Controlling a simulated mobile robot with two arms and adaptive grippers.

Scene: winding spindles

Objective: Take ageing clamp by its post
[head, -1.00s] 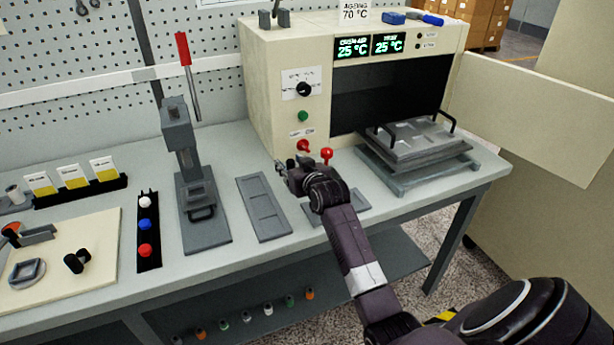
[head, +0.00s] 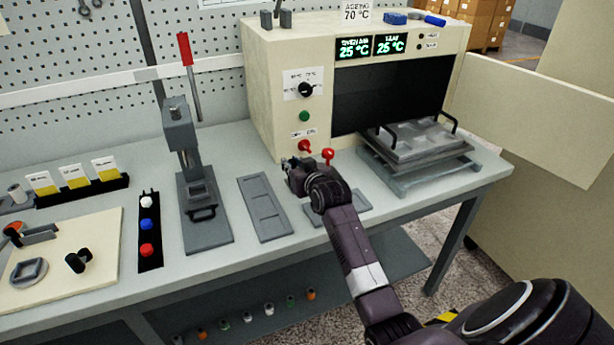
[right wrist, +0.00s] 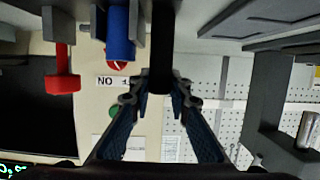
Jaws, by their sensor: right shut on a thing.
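My right gripper (head: 290,166) is low over the bench in front of the oven. In the right wrist view, its fingers (right wrist: 160,92) are shut on a dark upright post (right wrist: 161,50), which I take to be the ageing clamp's. Beside the post stand a blue cylinder (right wrist: 120,35) and a red-ended handle (right wrist: 62,78). In the head view a red knob (head: 328,155) shows just behind the gripper. The gripper and wrist hide the post and most of the clamp there. A grey plate (head: 352,211) shows partly under the wrist. My left gripper is out of view.
The oven (head: 270,90) stands close behind the gripper, its door (head: 540,115) open to the right. A ribbed grey plate stack (head: 425,145) sits at its mouth. A lever press (head: 185,140) and a flat grey tray (head: 265,207) lie to the left.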

